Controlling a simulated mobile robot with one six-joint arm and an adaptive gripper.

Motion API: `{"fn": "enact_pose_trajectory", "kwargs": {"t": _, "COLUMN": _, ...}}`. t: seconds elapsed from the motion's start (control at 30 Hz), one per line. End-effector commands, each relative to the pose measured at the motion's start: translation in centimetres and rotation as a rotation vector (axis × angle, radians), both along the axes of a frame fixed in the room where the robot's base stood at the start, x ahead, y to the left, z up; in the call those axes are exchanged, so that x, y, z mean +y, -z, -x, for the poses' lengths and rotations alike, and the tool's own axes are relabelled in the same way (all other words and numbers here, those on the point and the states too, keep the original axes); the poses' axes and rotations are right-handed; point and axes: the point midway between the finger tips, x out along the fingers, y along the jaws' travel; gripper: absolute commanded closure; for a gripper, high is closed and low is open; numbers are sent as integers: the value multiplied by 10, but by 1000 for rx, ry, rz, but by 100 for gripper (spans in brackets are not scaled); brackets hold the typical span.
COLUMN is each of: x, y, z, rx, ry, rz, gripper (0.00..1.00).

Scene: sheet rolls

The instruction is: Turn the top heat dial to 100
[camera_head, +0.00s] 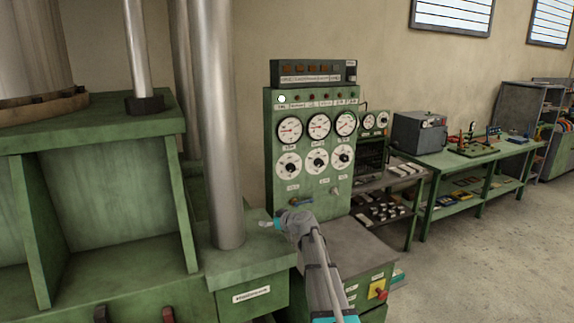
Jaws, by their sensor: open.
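A green control cabinet (257,178) stands in the middle of the view. Its front has an upper row of three round white gauges (319,125) with red markings. Below is a row of three round white dials (316,160) with dark centres. The labels and scale numbers are too small to read, so I cannot tell which one is the top heat dial or its setting. My gripper (265,224) is low, in front of the cabinet's lower left, below the dials and apart from them. It is open, and nothing shows in it.
A thick metal column (215,130) rises left of the cabinet, by green machinery (90,135). A grey-topped desk (345,243) with a red and yellow switch (378,289) stands at the cabinet's foot. A green workbench (460,160) is at right. The floor (490,260) at right is clear.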

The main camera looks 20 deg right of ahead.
Motion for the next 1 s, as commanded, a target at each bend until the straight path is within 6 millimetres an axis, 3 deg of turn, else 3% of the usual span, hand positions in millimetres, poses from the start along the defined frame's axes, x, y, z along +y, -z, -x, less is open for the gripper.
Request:
{"fn": "enact_pose_trajectory", "kwargs": {"t": 0.03, "x": -29, "y": -21, "z": -23, "rx": -64, "ry": 44, "rz": 5, "gripper": 7}}
{"fn": "enact_pose_trajectory", "kwargs": {"t": 0.2, "x": -109, "y": -64, "z": -61, "rx": -240, "ry": 195, "rz": 41, "gripper": 7}}
{"fn": "enact_pose_trajectory", "kwargs": {"t": 0.3, "x": -146, "y": -79, "z": -72, "rx": -299, "ry": 271, "rz": 63, "gripper": 7}}
{"fn": "enact_pose_trajectory", "kwargs": {"t": 0.4, "x": -171, "y": -88, "z": -78, "rx": -333, "ry": 324, "rz": 80, "gripper": 7}}
{"fn": "enact_pose_trajectory", "kwargs": {"t": 0.57, "x": -188, "y": -93, "z": -81, "rx": -353, "ry": 362, "rz": 92, "gripper": 7}}
{"fn": "enact_pose_trajectory", "kwargs": {"t": 1.0, "x": -187, "y": -93, "z": -82, "rx": -353, "ry": 362, "rz": 93, "gripper": 7}}
